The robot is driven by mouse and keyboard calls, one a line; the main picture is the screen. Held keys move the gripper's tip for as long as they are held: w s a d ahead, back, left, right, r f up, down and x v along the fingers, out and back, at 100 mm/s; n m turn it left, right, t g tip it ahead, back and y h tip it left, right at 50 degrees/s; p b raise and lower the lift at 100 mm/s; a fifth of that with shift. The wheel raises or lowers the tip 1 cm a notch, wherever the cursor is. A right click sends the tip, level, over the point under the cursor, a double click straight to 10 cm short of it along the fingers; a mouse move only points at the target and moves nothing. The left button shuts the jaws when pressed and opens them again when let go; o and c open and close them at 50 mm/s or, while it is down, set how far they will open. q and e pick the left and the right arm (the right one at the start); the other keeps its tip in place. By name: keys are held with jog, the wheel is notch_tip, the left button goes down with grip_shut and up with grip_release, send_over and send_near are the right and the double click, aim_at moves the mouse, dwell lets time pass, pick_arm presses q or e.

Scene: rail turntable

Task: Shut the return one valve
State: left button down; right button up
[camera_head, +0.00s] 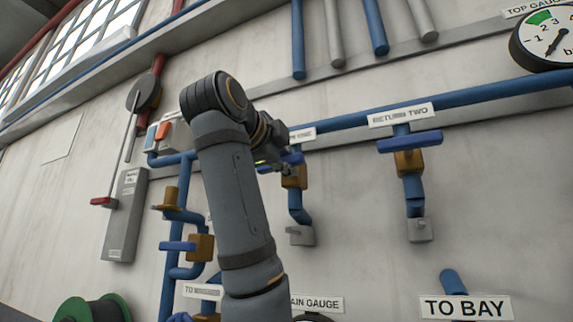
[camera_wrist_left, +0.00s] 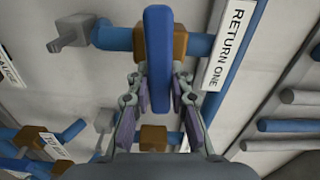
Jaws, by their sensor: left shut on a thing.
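The return one valve has a blue lever handle (camera_head: 293,159) on a brass body (camera_head: 295,180), below a partly hidden sign (camera_head: 302,134). In the left wrist view the handle (camera_wrist_left: 157,60) stands between the fingers and lies across its blue pipe (camera_wrist_left: 115,38), beside the RETURN ONE sign (camera_wrist_left: 228,45). My left gripper (camera_head: 275,162) is shut on this handle, and its fingers (camera_wrist_left: 158,95) sit on both sides of it. In the head view my arm hides part of the gripper and the handle's left end. My right gripper is not in view.
The RETURN TWO valve handle (camera_head: 410,142) lies across its pipe to the right. More blue pipes and a valve (camera_head: 178,246) stand left of my arm. A grey box (camera_head: 125,215), a round gauge (camera_head: 543,42) and a green reel (camera_head: 92,310) are nearby. Wall between the return pipes is bare.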

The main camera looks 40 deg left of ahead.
pick_arm(q)
jog(key=shift+f+m, duration=0.1)
jog(key=shift+m, duration=0.5)
jog(key=c, duration=1.2)
grip_release()
